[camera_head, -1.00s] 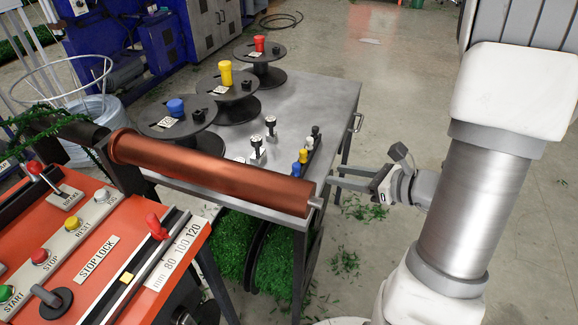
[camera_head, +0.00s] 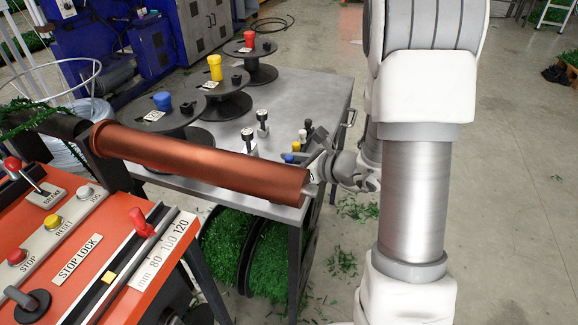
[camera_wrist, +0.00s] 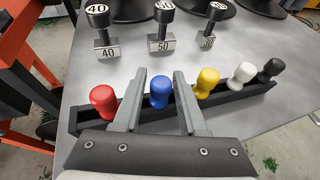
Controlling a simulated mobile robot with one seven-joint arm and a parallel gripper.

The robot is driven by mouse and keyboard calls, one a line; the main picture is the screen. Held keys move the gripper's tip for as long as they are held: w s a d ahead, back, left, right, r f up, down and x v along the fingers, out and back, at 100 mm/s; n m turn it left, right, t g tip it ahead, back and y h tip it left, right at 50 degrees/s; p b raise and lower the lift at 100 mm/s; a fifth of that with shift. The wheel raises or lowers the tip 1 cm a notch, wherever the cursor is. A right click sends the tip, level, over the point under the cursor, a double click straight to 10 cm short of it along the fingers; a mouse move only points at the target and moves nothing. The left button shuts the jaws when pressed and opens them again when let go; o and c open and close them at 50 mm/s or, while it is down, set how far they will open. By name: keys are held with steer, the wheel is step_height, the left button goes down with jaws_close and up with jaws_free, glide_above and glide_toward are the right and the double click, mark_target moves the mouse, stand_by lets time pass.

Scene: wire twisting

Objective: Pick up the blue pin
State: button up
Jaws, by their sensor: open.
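The blue pin (camera_wrist: 160,90) stands upright in a black rack (camera_wrist: 235,102) in the wrist view, between a red pin (camera_wrist: 103,100) and a yellow pin (camera_wrist: 207,82). My gripper (camera_wrist: 164,82) is open. In the picture its two fingers lie on either side of the blue pin, with no clear contact. In the head view the blue pin (camera_head: 289,158) shows small at the rack, and my gripper (camera_head: 312,150) is beside it, partly covering the rack.
White (camera_wrist: 244,72) and black (camera_wrist: 271,68) pins stand farther right in the rack. Labelled black-topped posts (camera_wrist: 162,28) stand behind it on the grey table (camera_head: 320,90). A copper-coloured roller (camera_head: 200,165) runs in front. Spools stand at the back.

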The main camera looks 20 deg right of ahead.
steer(key=shift+x, duration=0.95)
steer(key=shift+c, duration=0.3)
jaws_close()
steer(key=shift+r, duration=0.1)
